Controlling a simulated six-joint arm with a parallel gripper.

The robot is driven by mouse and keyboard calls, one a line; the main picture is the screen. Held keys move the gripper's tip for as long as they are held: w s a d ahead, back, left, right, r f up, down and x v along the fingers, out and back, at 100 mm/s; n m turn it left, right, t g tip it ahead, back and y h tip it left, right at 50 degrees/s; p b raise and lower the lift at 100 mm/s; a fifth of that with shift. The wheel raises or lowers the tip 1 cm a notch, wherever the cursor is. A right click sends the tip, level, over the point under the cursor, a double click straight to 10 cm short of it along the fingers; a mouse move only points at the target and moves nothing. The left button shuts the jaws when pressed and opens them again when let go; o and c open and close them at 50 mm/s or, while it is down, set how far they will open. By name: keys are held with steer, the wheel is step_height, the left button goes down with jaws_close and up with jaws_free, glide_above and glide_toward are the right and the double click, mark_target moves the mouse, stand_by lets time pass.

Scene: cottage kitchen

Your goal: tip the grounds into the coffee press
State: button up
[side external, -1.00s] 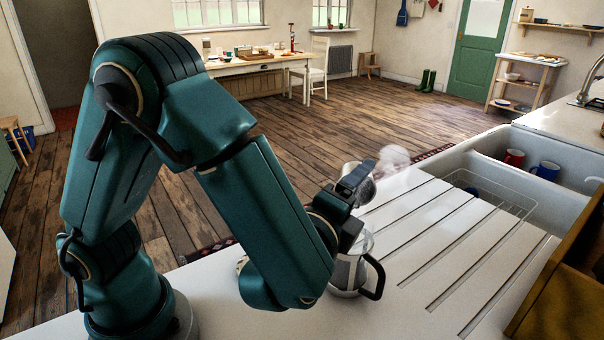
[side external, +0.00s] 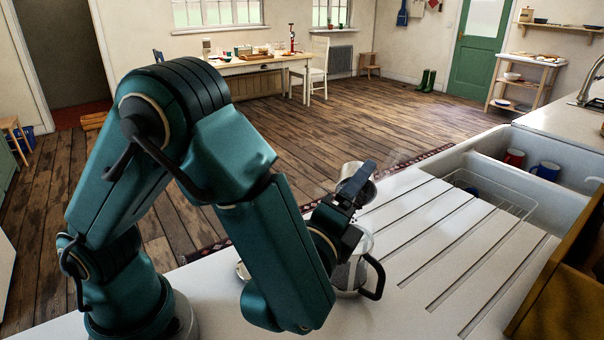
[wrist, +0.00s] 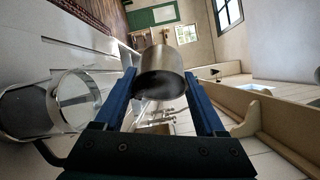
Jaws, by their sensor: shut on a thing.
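My gripper (wrist: 158,76) is shut on a metal cup (wrist: 157,58), with one blue finger on each side of it in the wrist view. In the side view the cup (side external: 360,190) is tilted, above the coffee press (side external: 352,277). The press is a glass beaker in a metal frame with a black handle, standing upright on the white drainboard. It also shows at the left of the wrist view (wrist: 78,98), beside the cup. My arm hides part of the press in the side view. I cannot make out any grounds.
The grooved drainboard (side external: 445,235) is clear to the right of the press. Beyond it is a sink with a wire rack (side external: 505,200), a red mug (side external: 515,158) and a blue mug (side external: 546,170). A wooden rack (side external: 560,290) stands at the right edge.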

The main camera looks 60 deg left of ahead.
steer(key=shift+s+d+m+t+y, duration=0.15)
steer(key=shift+m+t+y, duration=0.15)
steer(key=shift+t, duration=0.3)
stand_by(1.3)
steer(key=shift+r, duration=0.2)
stand_by(0.5)
steer(key=shift+w+a+n+g, duration=0.25)
steer(key=shift+n+g, duration=0.25)
steer(key=shift+g, duration=0.3)
steer(key=shift+f, duration=0.2)
steer(key=shift+g+h, duration=0.4)
